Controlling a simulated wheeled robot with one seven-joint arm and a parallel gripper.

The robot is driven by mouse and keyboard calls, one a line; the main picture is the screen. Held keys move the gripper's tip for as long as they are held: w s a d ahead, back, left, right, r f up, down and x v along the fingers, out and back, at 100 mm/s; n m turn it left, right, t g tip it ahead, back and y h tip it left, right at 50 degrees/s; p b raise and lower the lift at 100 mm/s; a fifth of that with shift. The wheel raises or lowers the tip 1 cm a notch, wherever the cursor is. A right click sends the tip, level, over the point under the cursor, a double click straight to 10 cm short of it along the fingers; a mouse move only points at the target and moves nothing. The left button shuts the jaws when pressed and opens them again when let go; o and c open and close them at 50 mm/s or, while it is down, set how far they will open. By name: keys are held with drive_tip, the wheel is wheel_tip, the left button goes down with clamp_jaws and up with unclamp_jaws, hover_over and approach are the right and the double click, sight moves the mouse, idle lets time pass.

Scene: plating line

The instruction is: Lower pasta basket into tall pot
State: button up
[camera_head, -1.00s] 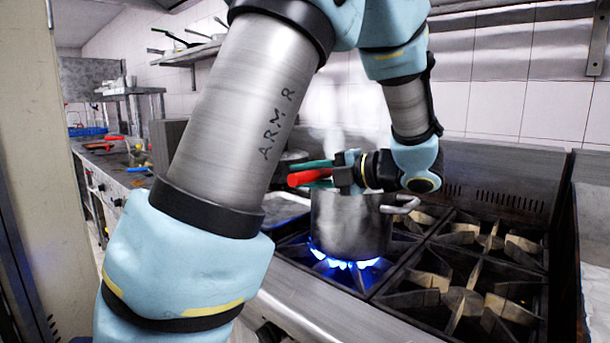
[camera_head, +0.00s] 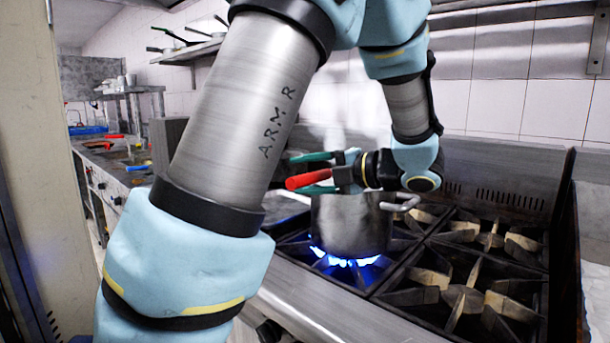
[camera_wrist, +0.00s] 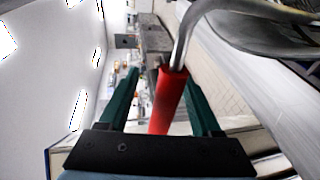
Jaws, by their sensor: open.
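The tall steel pot (camera_head: 350,222) stands upright on a lit burner. The red handle (camera_head: 306,180) of the pasta basket sticks out to the left at rim height; the basket body is not visible in the head view, and the pot wall would hide anything inside. In the wrist view the red handle (camera_wrist: 167,98) joins a bent metal rod (camera_wrist: 187,35) that runs toward the upper right. My gripper (camera_head: 303,172) is open, with one green finger above the handle and one below. The fingers also show on either side of the handle in the wrist view (camera_wrist: 158,95).
Blue flames (camera_head: 345,262) burn under the pot. Empty burner grates (camera_head: 460,295) lie to the right and in front. A tiled wall and steel back panel (camera_head: 490,185) stand behind. A counter (camera_head: 125,160) with utensils runs along the left.

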drive_tip(key=b+v, duration=0.2)
drive_tip(key=v, duration=0.9)
